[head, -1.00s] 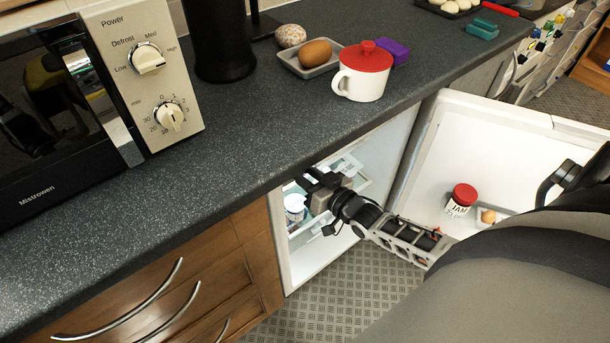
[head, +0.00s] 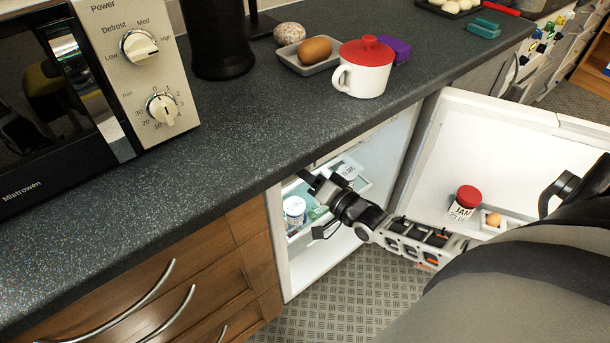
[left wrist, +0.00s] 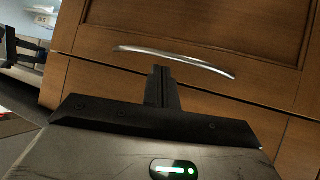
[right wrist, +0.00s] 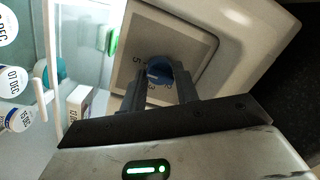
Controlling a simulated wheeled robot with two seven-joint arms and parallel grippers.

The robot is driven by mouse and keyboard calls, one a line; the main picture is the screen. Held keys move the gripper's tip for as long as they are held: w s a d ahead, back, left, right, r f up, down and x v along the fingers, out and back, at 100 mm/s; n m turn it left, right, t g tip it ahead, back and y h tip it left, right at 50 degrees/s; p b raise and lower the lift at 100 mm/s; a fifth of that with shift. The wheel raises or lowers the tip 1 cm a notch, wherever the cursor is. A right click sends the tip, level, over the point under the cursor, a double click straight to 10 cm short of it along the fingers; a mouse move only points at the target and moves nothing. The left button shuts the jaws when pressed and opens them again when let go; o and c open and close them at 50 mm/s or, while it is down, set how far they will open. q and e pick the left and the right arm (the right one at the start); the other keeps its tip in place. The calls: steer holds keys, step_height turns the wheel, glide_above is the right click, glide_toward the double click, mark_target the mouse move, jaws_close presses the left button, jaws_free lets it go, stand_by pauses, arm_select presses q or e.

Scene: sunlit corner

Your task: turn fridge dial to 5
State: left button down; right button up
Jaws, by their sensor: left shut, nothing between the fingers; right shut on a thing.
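The fridge dial (right wrist: 160,72) is a small blue knob on a beige panel (right wrist: 190,38) inside the fridge, seen in the right wrist view. A 5 is printed left of it; other digits beside it are partly covered. I cannot tell which number the dial points to. My right gripper (right wrist: 158,82) is shut on the dial. In the head view my right gripper (head: 314,182) reaches into the open fridge under the counter, and the dial is hidden there. My left gripper (left wrist: 161,70) is shut and empty in front of a wooden drawer.
The fridge door (head: 480,150) stands open at the right, with a jam jar (head: 464,203) and an egg on its shelf. Tubs and a small box (right wrist: 78,104) sit inside the fridge. The counter edge is just above my right arm. A drawer handle (left wrist: 175,58) is near my left gripper.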

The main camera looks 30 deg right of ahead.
steer(key=shift+d, duration=0.1)
stand_by(0.4)
steer(key=o, duration=0.9)
steer(key=shift+o, duration=0.2)
steer(key=s+d, duration=0.3)
steer(key=s, duration=1.2)
steer(key=shift+s, duration=0.3)
